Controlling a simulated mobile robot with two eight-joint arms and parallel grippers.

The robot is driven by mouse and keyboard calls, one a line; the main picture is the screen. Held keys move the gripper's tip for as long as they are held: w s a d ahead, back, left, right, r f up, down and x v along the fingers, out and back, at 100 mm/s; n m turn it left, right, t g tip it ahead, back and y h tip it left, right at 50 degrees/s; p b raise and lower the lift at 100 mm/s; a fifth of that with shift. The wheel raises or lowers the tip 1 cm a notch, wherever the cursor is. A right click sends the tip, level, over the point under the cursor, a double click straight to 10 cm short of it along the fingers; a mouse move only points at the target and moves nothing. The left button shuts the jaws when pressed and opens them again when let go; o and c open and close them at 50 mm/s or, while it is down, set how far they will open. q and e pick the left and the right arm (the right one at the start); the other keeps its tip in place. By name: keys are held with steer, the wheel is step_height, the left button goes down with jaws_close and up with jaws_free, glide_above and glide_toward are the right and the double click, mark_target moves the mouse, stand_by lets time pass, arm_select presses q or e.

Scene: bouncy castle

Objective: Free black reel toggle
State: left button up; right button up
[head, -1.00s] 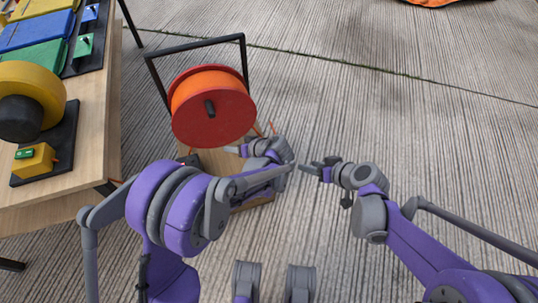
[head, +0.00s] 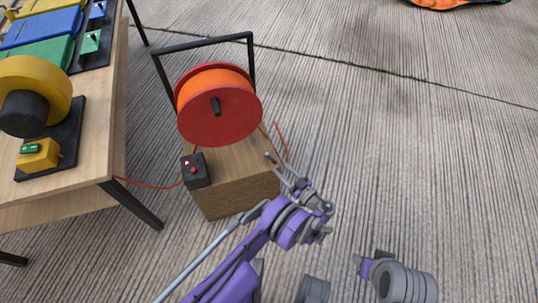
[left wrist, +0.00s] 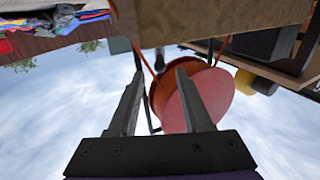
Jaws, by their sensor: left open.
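A small black box (head: 196,170) with a red knob and a small pale part sits on the front left of the wooden crate (head: 236,188) in the head view. It is in plain sight, with nothing on it. A red reel (head: 222,118) with orange cable stands above the crate. My left gripper (head: 283,170) is open and empty at the crate's right side, away from the black box. In the left wrist view the open fingers (left wrist: 163,95) have the reel (left wrist: 190,100) behind them. My right gripper (head: 362,266) is low at the right, only partly clear.
A wooden table (head: 95,195) stands left of the crate, carrying a yellow blower (head: 55,85) and coloured items. An orange cable (head: 150,184) runs from table to box. A black frame (head: 200,42) rises around the reel. The concrete to the right is mostly open.

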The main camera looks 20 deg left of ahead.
mark_target(268, 155)
arm_select(q)
steer(key=b+x, duration=0.1)
steer(key=x, duration=0.8)
steer(key=shift+w+a+b, duration=0.15)
steer(key=shift+a+b, duration=0.05)
steer(key=shift+b, duration=0.15)
jaws_close()
